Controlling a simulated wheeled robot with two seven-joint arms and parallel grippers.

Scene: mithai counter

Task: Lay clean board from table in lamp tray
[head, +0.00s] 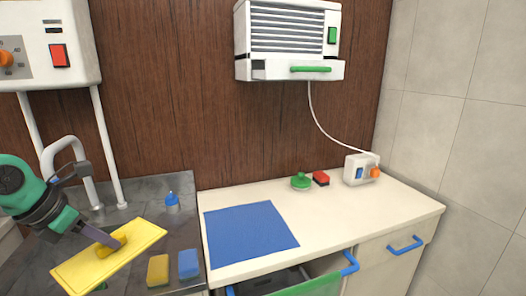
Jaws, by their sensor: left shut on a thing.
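My left gripper (110,242) is shut on the raised yellow grip of a flat yellow board (138,236). The board is held over the dark metal worktop at the lower left, slanting in the picture. I cannot tell whether it touches anything beneath. A white louvred unit (287,28) hangs on the wood wall, with a green handle (310,69) on its pale lower front, which looks like a closed tray. No lettering shows that it is the lamp. My right gripper is out of view.
A blue mat (250,231) lies bare on the cream counter (345,215). Below it, a drawer with a green front (312,286) stands open. A yellow sponge (158,270), a blue sponge (188,264) and a blue bottle (172,203) stand on the dark worktop near the tap (68,150).

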